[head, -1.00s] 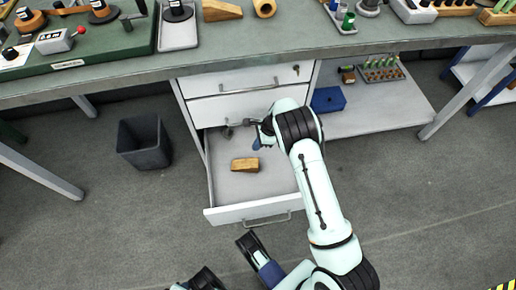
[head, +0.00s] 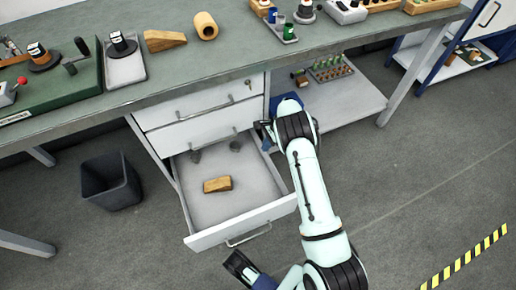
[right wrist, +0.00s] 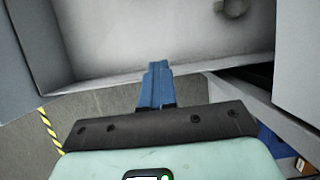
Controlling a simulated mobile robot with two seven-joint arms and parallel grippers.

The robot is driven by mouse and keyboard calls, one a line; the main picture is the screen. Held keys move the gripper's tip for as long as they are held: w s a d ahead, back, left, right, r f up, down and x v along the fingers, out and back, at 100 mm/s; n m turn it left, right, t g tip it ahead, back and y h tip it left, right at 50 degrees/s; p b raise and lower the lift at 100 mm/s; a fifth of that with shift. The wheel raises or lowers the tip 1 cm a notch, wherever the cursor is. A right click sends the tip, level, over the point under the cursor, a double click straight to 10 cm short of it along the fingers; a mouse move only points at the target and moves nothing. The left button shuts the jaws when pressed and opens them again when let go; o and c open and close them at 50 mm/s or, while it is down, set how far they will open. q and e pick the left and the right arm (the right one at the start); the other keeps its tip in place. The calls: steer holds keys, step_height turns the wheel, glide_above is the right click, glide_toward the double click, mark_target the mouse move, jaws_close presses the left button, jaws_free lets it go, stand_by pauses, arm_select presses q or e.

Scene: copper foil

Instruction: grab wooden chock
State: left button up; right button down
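A wooden chock (head: 217,184), a light-brown block, lies in the middle of the open drawer (head: 215,235) in the head view. A larger wooden wedge (head: 165,40) lies on the workbench top. My right gripper (head: 265,133) is by the drawer's right rear side, apart from the chock and partly hidden by its own wrist. In the right wrist view its blue fingers (right wrist: 157,85) are together with nothing between them, near a pale drawer wall. The chock does not show in that view.
Two small dark objects (head: 235,145) lie toward the back of the drawer. Closed drawers (head: 205,104) are above it. A black bin (head: 111,182) stands left. A lower shelf (head: 345,105) with a peg rack is right. Floor in front is mostly clear.

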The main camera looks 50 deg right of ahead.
steer(key=shift+s+d, duration=0.1)
steer(key=shift+d, duration=0.15)
steer(key=shift+c, duration=1.9)
jaws_free()
steer(key=shift+r, duration=0.15)
